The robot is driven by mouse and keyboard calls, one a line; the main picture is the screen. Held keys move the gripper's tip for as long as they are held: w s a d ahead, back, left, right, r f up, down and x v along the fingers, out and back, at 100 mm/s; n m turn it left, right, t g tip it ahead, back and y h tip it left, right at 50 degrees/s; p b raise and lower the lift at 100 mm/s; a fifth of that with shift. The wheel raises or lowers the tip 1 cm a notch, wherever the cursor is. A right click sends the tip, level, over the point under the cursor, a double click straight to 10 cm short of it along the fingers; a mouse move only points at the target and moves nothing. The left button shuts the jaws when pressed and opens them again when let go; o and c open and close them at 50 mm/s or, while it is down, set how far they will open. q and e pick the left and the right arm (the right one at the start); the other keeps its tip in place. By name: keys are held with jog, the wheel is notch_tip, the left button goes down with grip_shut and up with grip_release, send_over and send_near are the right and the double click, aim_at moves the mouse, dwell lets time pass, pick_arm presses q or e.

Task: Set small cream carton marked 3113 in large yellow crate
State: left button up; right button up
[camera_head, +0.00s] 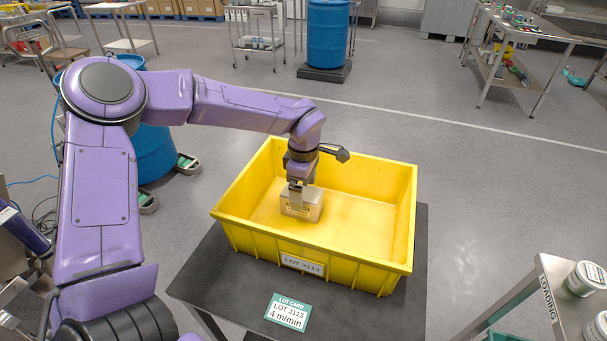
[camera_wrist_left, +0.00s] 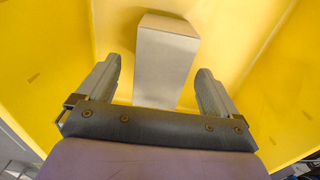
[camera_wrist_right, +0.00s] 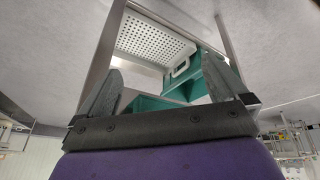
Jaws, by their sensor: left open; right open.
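The large yellow crate (camera_head: 395,233) stands on a dark table, with a label reading LOT 3113 on its front. The small cream carton (camera_head: 307,206) is inside the crate, left of its middle; its marking is not readable. My left gripper (camera_head: 297,195) reaches down into the crate at the carton. In the left wrist view the carton (camera_wrist_left: 165,62) lies between the spread fingers of the left gripper (camera_wrist_left: 160,88), with a gap on each side. My right gripper (camera_wrist_right: 170,85) is open and empty in its wrist view and is not seen in the head view.
A lot card (camera_head: 287,312) lies on the dark table (camera_head: 225,274) in front of the crate. A metal stand (camera_head: 548,287) marked LOADING with white tubs is at the lower right. Blue drums stand behind. A teal bin (camera_wrist_right: 200,85) and perforated tray (camera_wrist_right: 150,42) face my right gripper.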

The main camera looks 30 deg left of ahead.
aim_at(304, 192)
pick_arm(q)
notch_tip(304, 192, up, 9)
